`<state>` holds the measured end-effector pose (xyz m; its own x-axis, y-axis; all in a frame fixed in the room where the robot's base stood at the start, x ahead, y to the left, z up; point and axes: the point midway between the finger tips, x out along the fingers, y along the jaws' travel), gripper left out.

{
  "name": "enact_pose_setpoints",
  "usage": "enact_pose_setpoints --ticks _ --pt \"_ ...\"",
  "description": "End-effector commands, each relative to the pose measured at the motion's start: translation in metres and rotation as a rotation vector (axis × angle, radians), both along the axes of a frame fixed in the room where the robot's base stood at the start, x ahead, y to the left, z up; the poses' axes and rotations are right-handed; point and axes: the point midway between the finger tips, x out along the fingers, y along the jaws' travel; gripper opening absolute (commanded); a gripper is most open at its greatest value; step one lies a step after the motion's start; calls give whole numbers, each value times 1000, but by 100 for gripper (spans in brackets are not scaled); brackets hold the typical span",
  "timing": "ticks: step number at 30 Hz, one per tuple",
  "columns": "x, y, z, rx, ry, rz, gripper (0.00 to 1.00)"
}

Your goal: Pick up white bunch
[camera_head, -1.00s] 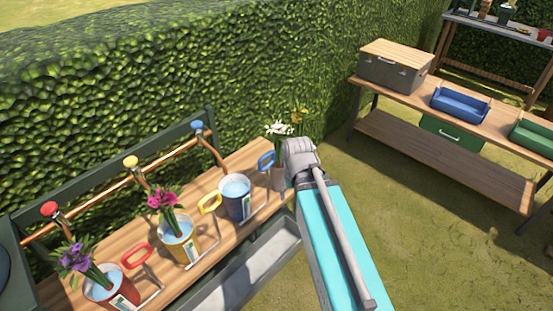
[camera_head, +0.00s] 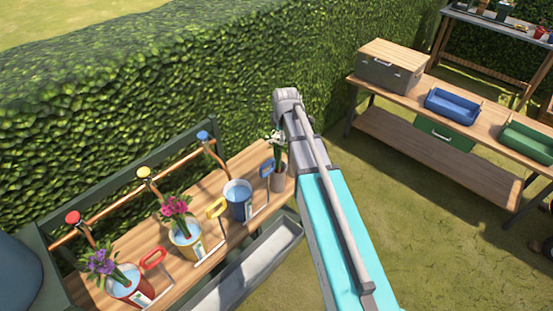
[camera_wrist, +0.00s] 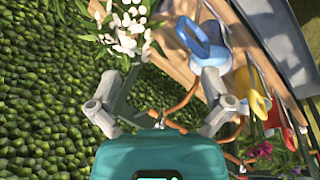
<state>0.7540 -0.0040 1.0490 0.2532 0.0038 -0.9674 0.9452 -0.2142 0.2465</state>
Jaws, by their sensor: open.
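The white bunch (camera_head: 277,138) stands upright with green stems in a grey pot (camera_head: 278,178) at the right end of the wooden flower bench, partly covered by my arm in the head view. In the wrist view the white bunch (camera_wrist: 130,30) is at the upper left, its petals and leaves ahead of my gripper. My gripper (camera_wrist: 160,85) is open, its two fingers spread with nothing held between them. The bunch lies beyond the left finger, not visibly touching it.
The bench also holds a blue-handled bucket (camera_head: 238,201), a yellow bucket (camera_head: 186,240) with pink flowers and a red bucket (camera_head: 130,287) with purple flowers. Copper pipes with taps run behind them. A hedge (camera_head: 120,110) stands close at the back.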

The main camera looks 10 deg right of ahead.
Motion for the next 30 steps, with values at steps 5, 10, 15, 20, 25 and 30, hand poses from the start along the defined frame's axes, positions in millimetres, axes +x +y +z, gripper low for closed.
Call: enact_pose_setpoints --ticks 5,10,15,20,25,30 --pt "27 1 20 -41 -30 152 100" --pt "34 1 23 -60 -42 213 100" --pt "34 1 22 -61 -43 218 100" --pt "34 1 22 -61 -42 217 100" --pt "35 2 18 -61 -42 217 100" --pt "38 2 8 -61 -42 217 100"
